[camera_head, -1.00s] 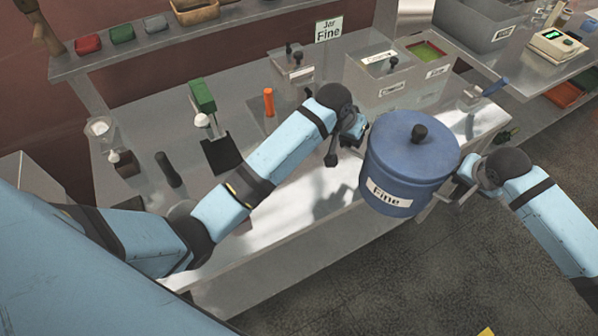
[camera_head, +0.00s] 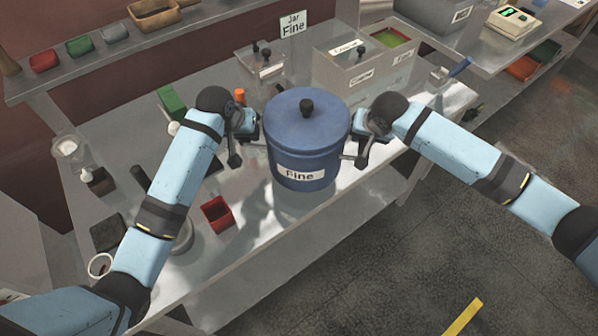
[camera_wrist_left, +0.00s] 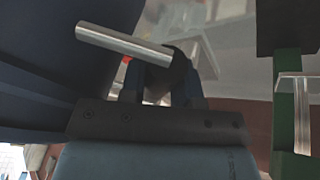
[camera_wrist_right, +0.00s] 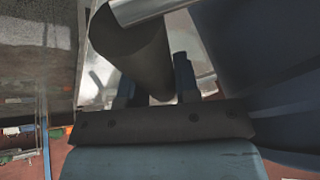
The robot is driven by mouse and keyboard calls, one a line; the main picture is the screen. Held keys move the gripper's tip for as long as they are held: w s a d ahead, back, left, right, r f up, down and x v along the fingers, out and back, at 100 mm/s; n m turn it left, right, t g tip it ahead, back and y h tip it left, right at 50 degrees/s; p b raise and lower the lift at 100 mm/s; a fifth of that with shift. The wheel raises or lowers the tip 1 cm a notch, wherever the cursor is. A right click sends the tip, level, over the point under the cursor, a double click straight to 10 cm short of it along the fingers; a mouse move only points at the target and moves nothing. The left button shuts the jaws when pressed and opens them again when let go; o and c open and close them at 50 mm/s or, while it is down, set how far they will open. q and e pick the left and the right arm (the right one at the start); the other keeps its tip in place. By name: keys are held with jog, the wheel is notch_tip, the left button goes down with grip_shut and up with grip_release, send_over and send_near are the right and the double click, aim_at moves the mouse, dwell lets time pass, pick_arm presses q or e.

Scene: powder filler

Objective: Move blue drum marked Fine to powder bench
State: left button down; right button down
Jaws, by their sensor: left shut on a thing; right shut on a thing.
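The blue drum (camera_head: 306,140) has a lid with a black knob and a white label reading Fine. It is upright between my two grippers in the head view, over the front part of the powder bench (camera_head: 255,262). A shadow lies on the bench beside it; I cannot tell whether its base touches. My left gripper (camera_head: 246,134) is shut on the drum's left handle, a metal bar that shows in the left wrist view (camera_wrist_left: 120,46). My right gripper (camera_head: 352,146) is shut on the right handle. The drum's side also fills the right edge of the right wrist view (camera_wrist_right: 270,60).
A red open box (camera_head: 216,214) sits on the bench left of the drum. A green-topped device (camera_head: 171,102) stands behind my left forearm. Grey bins (camera_head: 365,68) and a sign reading Jar Fine (camera_head: 292,24) stand at the back. A scale (camera_head: 514,22) is on the right-hand table.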

pick_arm(q)
jog(key=shift+a+r, duration=0.15)
jog(key=shift+r, duration=0.05)
pick_arm(e)
jog(key=shift+w+a+r, duration=0.15)
jog(key=shift+a+r, duration=0.05)
pick_arm(q)
jog(key=shift+f, duration=0.25)
pick_arm(e)
jog(key=shift+f, duration=0.2)
